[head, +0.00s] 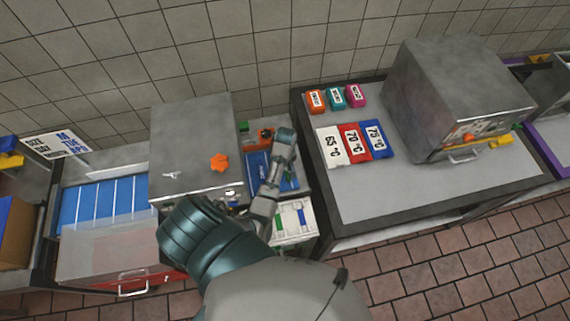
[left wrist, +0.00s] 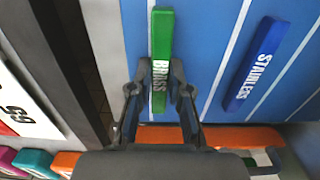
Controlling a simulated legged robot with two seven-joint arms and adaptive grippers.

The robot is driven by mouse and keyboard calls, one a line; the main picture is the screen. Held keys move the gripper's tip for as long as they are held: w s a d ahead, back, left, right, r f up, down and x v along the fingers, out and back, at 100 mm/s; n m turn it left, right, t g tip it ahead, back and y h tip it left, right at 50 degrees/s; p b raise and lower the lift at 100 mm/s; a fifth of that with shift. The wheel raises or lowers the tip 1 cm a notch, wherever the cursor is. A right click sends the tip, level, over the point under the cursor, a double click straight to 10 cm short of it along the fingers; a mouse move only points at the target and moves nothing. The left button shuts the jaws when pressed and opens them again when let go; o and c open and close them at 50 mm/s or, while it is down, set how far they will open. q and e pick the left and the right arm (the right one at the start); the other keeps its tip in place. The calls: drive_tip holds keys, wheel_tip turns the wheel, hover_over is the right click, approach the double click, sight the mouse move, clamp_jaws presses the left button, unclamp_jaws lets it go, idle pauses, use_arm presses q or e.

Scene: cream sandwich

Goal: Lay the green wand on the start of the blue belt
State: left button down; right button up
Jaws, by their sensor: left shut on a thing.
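The green wand (left wrist: 162,30), marked BRASS, is in the left wrist view, between the two fingers of my left gripper (left wrist: 160,78), which is shut on it. The wand is over the right-hand blue belt (left wrist: 205,25), roughly in line with the belt's white lines; I cannot tell whether it touches the surface. In the head view this belt (head: 256,159) is right of the grey box machine, and my left wrist covers part of it. A blue wand (left wrist: 260,62), marked STAINLESS, lies on the belt beside the green one. My right gripper is not in view.
The grey box machine (head: 190,130) stands left of the belt, with another striped blue surface (head: 100,205) beyond it. A white tray (head: 291,238) is in front. An orange bar (left wrist: 195,136) crosses the belt's far end. Temperature cards (head: 353,143) lie on the right table.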

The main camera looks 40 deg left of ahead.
use_arm(q)
drive_tip(key=shift+a, duration=0.15)
drive_tip(key=c, duration=1.5)
unclamp_jaws()
drive_tip(key=shift+w+a+f, duration=0.1)
drive_tip(key=shift+a, duration=0.05)
drive_tip(key=shift+c, duration=0.2)
drive_tip(key=o, duration=0.5)
drive_tip(key=shift+a, duration=0.3)
drive_tip(key=shift+f, duration=0.1)
drive_tip(key=shift+d, duration=0.1)
drive_tip(key=shift+d+r, duration=0.1)
drive_tip(key=shift+r, duration=0.4)
wheel_tip(320, 180, up, 6)
drive_tip(key=shift+f, duration=0.25)
drive_tip(key=shift+a+r, duration=0.3)
drive_tip(key=shift+r, duration=0.15)
drive_tip(key=shift+a+f, duration=0.1)
drive_tip(key=shift+a, duration=0.15)
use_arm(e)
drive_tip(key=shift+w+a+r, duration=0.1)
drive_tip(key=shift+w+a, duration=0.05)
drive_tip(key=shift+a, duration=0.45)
use_arm(q)
drive_tip(key=shift+d, duration=0.15)
